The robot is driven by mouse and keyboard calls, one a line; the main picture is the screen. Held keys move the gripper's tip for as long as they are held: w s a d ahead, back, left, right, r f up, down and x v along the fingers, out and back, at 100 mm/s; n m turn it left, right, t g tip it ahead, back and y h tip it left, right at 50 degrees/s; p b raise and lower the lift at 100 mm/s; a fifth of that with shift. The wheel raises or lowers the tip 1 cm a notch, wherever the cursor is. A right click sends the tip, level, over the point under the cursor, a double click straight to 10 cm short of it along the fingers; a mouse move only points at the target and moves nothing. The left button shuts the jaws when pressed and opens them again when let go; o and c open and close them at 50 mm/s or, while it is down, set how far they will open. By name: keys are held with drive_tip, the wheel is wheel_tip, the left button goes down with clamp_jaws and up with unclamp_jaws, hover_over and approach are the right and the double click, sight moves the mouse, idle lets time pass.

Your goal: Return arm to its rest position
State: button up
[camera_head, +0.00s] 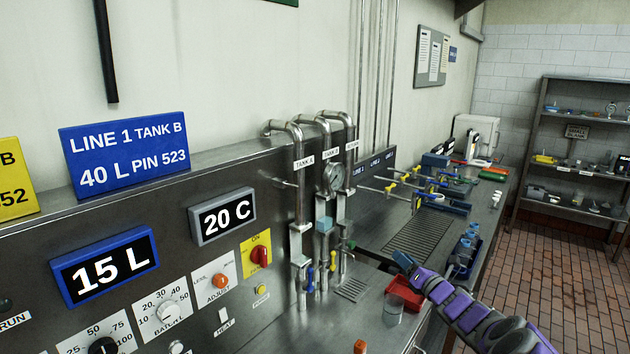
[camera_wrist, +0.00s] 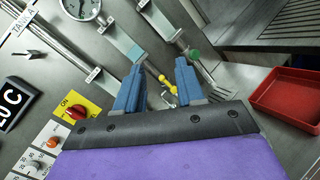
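My gripper (camera_head: 404,262) is at the end of my purple and grey arm, in the lower right of the head view. It is above the metal bench, close to the red tray. In the wrist view its two blue fingers (camera_wrist: 160,82) stand apart with nothing held between them. A yellow valve handle (camera_wrist: 167,84) shows in the gap, on the pipework behind the fingers; I see no contact with it. The far ends of the fingers are small in the head view.
Vertical pipes (camera_head: 298,195) with a gauge (camera_head: 333,177) and the control panel (camera_head: 240,263) lie left. Shelves (camera_head: 570,212) stand far right; tiled floor lies before them.

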drive_tip(key=s+a+r+m+g+h, duration=0.1)
drive_tip(key=s+a+r+m+h, duration=0.1)
drive_tip(key=a+r+m, duration=0.4)
drive_tip(key=s+a+r+m+g+h, duration=0.1)
drive_tip(key=s+r+m+g+h, duration=0.2)
drive_tip(key=m, duration=0.4)
drive_tip(key=s+a+f+m+g+h, duration=0.1)
drive_tip(key=s+f+m+g, duration=0.2)
drive_tip(key=s, duration=1.5)
drive_tip(key=s+a+f+m+g+h, duration=0.1)
drive_tip(key=s+m+g, duration=0.6)
drive_tip(key=s, duration=1.2)
drive_tip(key=s+a+f+m+g+h, duration=0.1)
drive_tip(key=s+f+m+g, duration=0.3)
drive_tip(key=s+m, duration=0.7)
drive_tip(key=s+a+f, duration=0.1)
drive_tip(key=s, duration=0.7)
drive_tip(key=shift+s+a+f+g, duration=0.2)
drive_tip(key=shift+f+g, duration=0.1)
drive_tip(key=shift+g, duration=0.1)
